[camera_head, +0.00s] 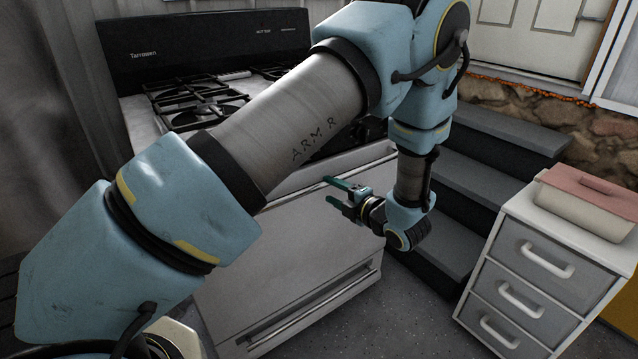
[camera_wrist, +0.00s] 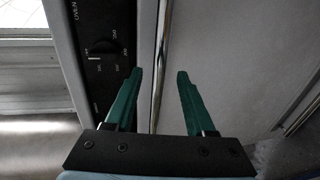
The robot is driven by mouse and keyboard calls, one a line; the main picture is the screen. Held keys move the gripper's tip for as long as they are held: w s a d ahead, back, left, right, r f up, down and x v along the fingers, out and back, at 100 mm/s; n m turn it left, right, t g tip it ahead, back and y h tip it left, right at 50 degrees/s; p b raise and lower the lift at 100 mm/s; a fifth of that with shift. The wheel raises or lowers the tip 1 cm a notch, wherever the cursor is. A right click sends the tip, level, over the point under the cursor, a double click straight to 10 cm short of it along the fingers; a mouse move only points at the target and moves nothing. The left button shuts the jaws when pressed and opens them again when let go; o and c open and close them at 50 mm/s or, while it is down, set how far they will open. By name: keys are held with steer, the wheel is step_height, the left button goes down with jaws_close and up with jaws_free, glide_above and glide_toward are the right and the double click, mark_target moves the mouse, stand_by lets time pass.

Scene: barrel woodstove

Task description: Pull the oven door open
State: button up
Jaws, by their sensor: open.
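The oven is part of a stove with a black back panel and gas burners. Its pale front door (camera_head: 280,255) looks shut in the head view, with its upper left part hidden behind my arm. In the wrist view a shiny metal handle bar (camera_wrist: 161,50) runs beside the smooth door panel (camera_wrist: 225,60). My gripper (camera_head: 327,190) is in front of the upper door, its green fingers apart. In the wrist view the gripper (camera_wrist: 160,75) is open, with the bar lined up in the gap between the fingers. Whether the bar is between the fingertips or beyond them I cannot tell.
A black control strip with a knob (camera_wrist: 103,48) lies beside the handle. A lower drawer with a long handle (camera_head: 315,308) is below the door. Dark steps (camera_head: 470,185) rise right of the stove. A white drawer cabinet (camera_head: 530,275) carries a pink-lidded box (camera_head: 590,200).

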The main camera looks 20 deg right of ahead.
mark_target(323, 187)
steer(key=x, duration=0.5)
steer(key=shift+w+f+p, duration=0.1)
steer(key=shift+w+p, duration=0.25)
steer(key=shift+p, duration=0.05)
steer(key=shift+c, duration=0.2)
jaws_close()
stand_by(0.8)
